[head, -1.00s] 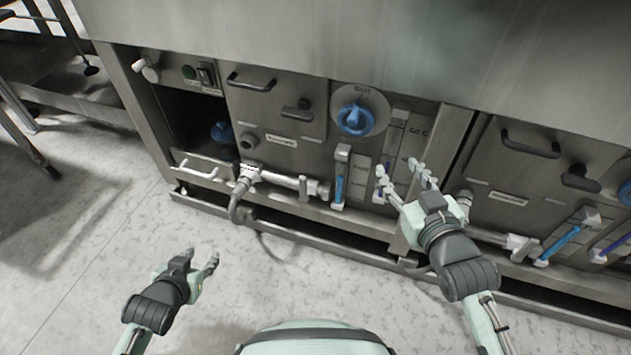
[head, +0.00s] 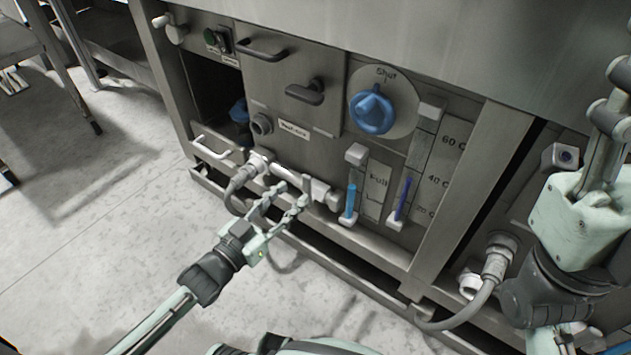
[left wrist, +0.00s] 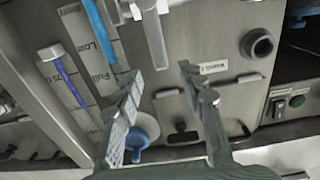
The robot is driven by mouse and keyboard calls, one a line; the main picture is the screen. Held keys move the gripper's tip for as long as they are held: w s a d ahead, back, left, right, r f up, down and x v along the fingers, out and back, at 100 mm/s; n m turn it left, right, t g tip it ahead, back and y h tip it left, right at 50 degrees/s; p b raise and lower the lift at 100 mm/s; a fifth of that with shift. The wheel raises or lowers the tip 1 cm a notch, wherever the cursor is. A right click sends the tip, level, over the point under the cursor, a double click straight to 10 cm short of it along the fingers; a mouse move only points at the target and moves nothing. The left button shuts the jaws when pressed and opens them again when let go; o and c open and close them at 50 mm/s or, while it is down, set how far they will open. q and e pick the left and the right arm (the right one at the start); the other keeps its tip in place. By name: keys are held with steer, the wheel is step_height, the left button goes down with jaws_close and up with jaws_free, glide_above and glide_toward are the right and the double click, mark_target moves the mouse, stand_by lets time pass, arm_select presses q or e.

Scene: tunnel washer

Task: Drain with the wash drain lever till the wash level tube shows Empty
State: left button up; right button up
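The wash drain lever (head: 311,189) appears to be the pale handle on the horizontal drain pipe (head: 284,175), low on the panel. It shows as a pale bar in the left wrist view (left wrist: 152,36). My left gripper (head: 291,196) is open and empty, its fingers just in front of the pipe, left of the handle. In the left wrist view its fingertips (left wrist: 160,74) are apart, with the bar beyond them. The wash level tube (head: 351,201) holds blue up to slightly below the "Full" mark; lower lettering is blurred. My right gripper (head: 612,110) is raised, partly cut off at the right edge.
A blue dial (head: 371,110) marked "Shut" sits above the tubes. A thermometer (head: 403,197) stands right of the level tube. A grey hose (head: 238,186) bends down at the pipe's left end. The floor (head: 110,220) at left is clear.

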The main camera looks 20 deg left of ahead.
mark_target(305, 181)
arm_select(q)
steer(key=b+x, duration=0.1)
steer(key=x, duration=0.6)
steer(key=shift+b, duration=0.3)
steer(key=shift+c, duration=0.5)
jaws_close()
